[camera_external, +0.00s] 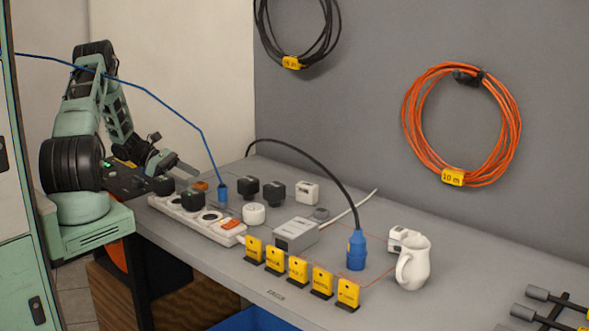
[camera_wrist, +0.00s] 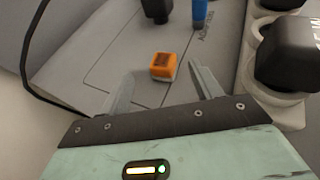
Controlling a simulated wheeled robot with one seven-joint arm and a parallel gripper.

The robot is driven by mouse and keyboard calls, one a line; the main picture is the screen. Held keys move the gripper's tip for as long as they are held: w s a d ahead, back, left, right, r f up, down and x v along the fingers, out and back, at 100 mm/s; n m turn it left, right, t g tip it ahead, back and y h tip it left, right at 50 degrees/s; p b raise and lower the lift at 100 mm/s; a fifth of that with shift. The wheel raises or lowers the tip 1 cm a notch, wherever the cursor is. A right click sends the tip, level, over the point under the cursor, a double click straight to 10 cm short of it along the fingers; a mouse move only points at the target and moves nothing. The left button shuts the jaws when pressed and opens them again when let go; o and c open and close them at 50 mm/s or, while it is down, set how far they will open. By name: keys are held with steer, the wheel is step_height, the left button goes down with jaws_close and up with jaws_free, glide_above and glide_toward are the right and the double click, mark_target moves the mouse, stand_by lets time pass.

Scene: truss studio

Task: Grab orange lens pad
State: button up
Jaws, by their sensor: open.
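The orange lens pad (camera_wrist: 163,66) is a small orange block with a pale base, lying on the grey bench. In the wrist view it sits just beyond and between the fingertips of my gripper (camera_wrist: 161,77), which is open and empty. In the external view a small orange block (camera_external: 200,186), which looks like the same pad, shows behind the power strip, below and right of my gripper (camera_external: 178,164). I cannot tell the exact height of the fingers above the bench.
A white power strip (camera_external: 197,219) with black plugs lies close to the pad; a black plug (camera_wrist: 288,52) is near the right finger. A blue connector (camera_wrist: 200,13) and a black plug (camera_wrist: 157,10) stand beyond the pad. Yellow tags (camera_external: 298,270) line the front edge.

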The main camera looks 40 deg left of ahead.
mark_target(198, 183)
steer(key=p+x, duration=0.2)
steer(key=x, duration=0.3)
steer(key=shift+s+d, duration=0.1)
steer(key=shift+d, duration=0.15)
steer(key=c, duration=1)
